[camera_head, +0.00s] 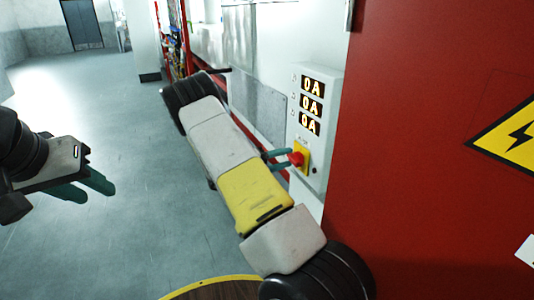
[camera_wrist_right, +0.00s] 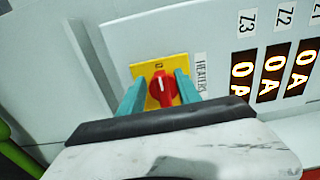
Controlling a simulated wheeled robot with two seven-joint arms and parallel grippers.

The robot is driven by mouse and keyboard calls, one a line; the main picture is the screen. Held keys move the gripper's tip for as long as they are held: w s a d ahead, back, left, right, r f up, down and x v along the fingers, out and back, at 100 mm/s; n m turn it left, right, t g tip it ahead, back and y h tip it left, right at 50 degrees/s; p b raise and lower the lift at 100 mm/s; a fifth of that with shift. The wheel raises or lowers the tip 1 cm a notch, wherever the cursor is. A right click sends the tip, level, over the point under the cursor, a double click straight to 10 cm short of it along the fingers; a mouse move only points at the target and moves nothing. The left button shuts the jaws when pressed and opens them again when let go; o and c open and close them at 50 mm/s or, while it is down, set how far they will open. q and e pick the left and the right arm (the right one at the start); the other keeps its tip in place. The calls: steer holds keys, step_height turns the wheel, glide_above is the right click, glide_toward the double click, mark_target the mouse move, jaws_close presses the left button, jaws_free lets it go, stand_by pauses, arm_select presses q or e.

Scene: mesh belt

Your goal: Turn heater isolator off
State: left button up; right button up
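The heater isolator is a red rotary knob (camera_head: 296,158) on a yellow plate (camera_head: 304,152), low on a white control panel. In the right wrist view the knob (camera_wrist_right: 162,89) sits beside a "HEATERS" label (camera_wrist_right: 200,73). Its handle bar points up in that picture, toward a small mark like a 0 on the plate. My right gripper (camera_wrist_right: 158,95) is open, with one teal finger on each side of the knob. Gaps show beside the knob; contact cannot be told. My left gripper (camera_head: 90,188) hangs away at the left, with nothing seen in it; its finger opening is unclear.
Lit displays (camera_head: 311,106) above the knob read 0A. A large red cabinet wall (camera_head: 430,150) with a yellow warning sign (camera_head: 510,135) stands right of the panel. Open grey floor (camera_head: 110,120) lies at the left. A round brown surface with a yellow rim (camera_head: 215,288) shows at the bottom.

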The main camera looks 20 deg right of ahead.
steer(key=a, duration=0.7)
steer(key=shift+s+a, duration=0.3)
steer(key=shift+a, duration=0.1)
steer(key=s+a+r+m+g+y, duration=0.15)
steer(key=s+r+m+y, duration=0.25)
steer(key=s+m+y, duration=0.4)
steer(key=s+r+m+g+y, duration=0.25)
steer(key=s+r+m, duration=0.35)
steer(key=m, duration=0.5)
steer(key=s+a+r+m+t+y, duration=0.8)
steer(key=s+a+r+m, duration=0.3)
steer(key=m, duration=0.6)
steer(key=s+y, duration=0.1)
steer(key=s, duration=0.1)
steer(key=shift+s+a+r+m+t+y, duration=0.15)
steer(key=shift+s+r+m+t+y, duration=0.05)
steer(key=shift+s+m+t+y, duration=0.15)
